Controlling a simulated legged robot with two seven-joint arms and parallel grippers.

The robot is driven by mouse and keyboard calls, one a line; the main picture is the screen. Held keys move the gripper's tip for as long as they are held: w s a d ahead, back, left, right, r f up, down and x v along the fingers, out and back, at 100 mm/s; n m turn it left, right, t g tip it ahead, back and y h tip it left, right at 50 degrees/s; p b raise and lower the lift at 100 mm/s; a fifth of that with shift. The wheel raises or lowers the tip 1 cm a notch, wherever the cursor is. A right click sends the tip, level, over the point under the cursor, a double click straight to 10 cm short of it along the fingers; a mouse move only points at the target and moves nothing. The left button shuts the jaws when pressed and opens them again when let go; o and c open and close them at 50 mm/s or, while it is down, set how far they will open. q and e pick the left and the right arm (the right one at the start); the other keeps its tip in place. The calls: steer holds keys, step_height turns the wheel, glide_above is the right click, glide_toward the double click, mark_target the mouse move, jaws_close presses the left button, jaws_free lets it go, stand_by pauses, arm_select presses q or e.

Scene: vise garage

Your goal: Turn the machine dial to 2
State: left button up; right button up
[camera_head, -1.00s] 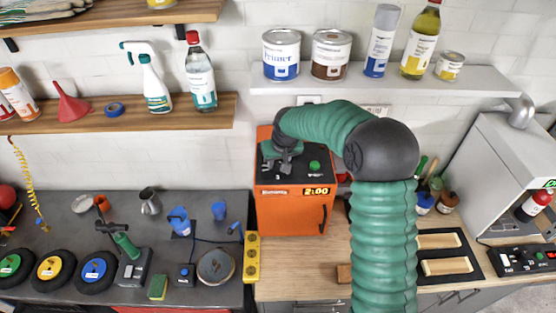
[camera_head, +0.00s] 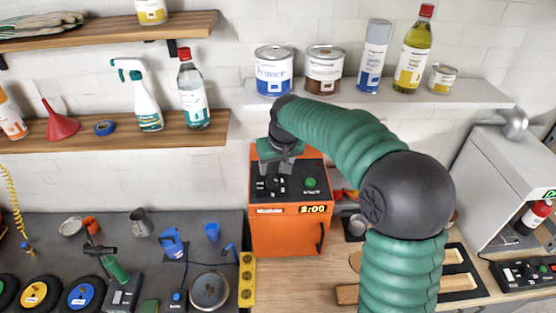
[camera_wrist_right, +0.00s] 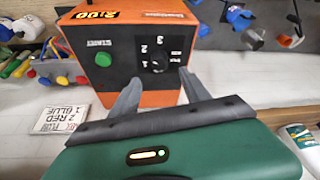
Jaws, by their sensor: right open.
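The orange machine (camera_head: 288,232) stands on the counter with a sloped black panel on top. The panel carries a dark round dial (camera_wrist_right: 160,60) with the marks 1, 2 and 3 beside it, and a green START button (camera_head: 310,182). Its display (camera_head: 313,209) reads 2:00. My right gripper (camera_head: 275,170) is open over the left part of the panel, near the dial. In the wrist view its two fingers (camera_wrist_right: 158,88) point toward the panel, with the dial in front of the gap and nothing held. Which mark the dial points to is too small to tell. My left gripper is not in view.
A white shelf (camera_head: 390,98) with cans and bottles hangs above the machine. A yellow power strip (camera_head: 246,279) lies left of it. My right arm covers part of the wooden counter (camera_head: 285,287) on the right. A grey cabinet (camera_head: 495,185) stands further right.

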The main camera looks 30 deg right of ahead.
steer(key=b+v, duration=0.1)
steer(key=v, duration=0.6)
steer(key=shift+r, duration=0.15)
steer(key=s+a+f+n+b, duration=0.1)
steer(key=s+a+f+b, duration=0.25)
steer(key=f, duration=0.65)
steer(key=s+a+f+n+b, duration=0.15)
steer(key=a+f+b, duration=0.3)
steer(key=f, duration=0.45)
steer(key=s+a+f+b, duration=0.2)
steer(key=s+a+f, duration=0.1)
steer(key=s+f, duration=0.3)
steer(key=s+a+f+g+y+b, duration=0.1)
steer(key=s+a+f+b, duration=0.2)
steer(key=s+f, duration=0.4)
step_height(320, 180, down, 4)
steer(key=shift+s+a+n+g, duration=0.25)
steer(key=shift+a+n+g, duration=0.05)
steer(key=shift+a+n, duration=0.15)
steer(key=shift+w+d, duration=0.1)
